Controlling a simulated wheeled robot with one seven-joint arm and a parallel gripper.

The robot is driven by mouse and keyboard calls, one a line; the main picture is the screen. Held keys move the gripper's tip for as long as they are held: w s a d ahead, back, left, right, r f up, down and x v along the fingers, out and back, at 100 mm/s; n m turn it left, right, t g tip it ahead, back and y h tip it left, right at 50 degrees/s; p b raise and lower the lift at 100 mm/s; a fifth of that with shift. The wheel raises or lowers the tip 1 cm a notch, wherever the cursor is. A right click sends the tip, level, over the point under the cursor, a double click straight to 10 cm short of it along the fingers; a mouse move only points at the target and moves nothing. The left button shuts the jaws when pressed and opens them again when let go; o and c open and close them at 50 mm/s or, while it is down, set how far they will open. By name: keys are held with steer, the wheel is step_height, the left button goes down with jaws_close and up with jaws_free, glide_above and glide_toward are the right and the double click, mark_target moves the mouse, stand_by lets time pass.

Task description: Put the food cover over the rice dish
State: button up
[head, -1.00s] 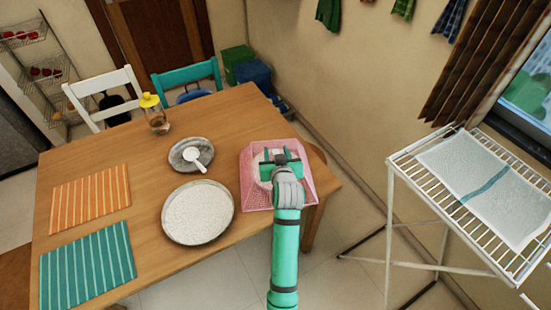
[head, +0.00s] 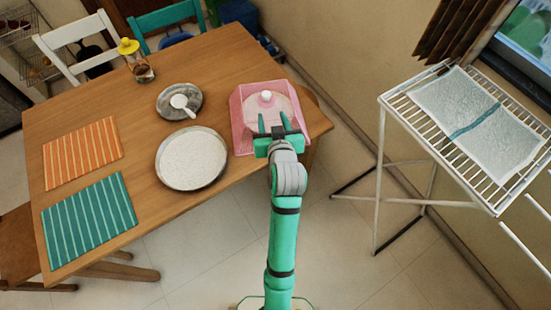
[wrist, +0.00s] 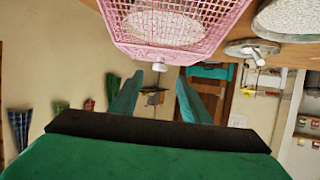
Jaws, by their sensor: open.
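The food cover (head: 240,118) is a pink mesh box with a white knob (head: 266,96) on top, on the table's right part. The rice dish (head: 192,158) is a wide round metal plate full of white rice, left of the cover. My gripper (head: 273,120) is open and empty at the cover's near side, fingers toward the knob. In the wrist view the cover (wrist: 215,28) hangs upside down at the top. Its knob (wrist: 160,66) shows just beyond and between my open fingertips (wrist: 159,80), apart from them.
A small plate (head: 163,108) with a white spoon lies behind the rice dish. Orange (head: 82,153) and teal (head: 90,218) placemats lie at the left. A yellow-topped jar (head: 138,67) stands at the back. A drying rack (head: 392,100) stands right of the table.

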steer(key=s+d+f+m+h, duration=0.1)
steer(key=s+f, duration=0.7)
steer(key=s, duration=0.2)
steer(key=s+d+r+m+t+h, duration=0.1)
steer(key=s+r+t, duration=0.1)
steer(key=s, duration=2.6)
steer(key=shift+s+d+h, duration=0.2)
steer(key=shift+s+h, duration=0.1)
steer(key=shift+s, duration=0.05)
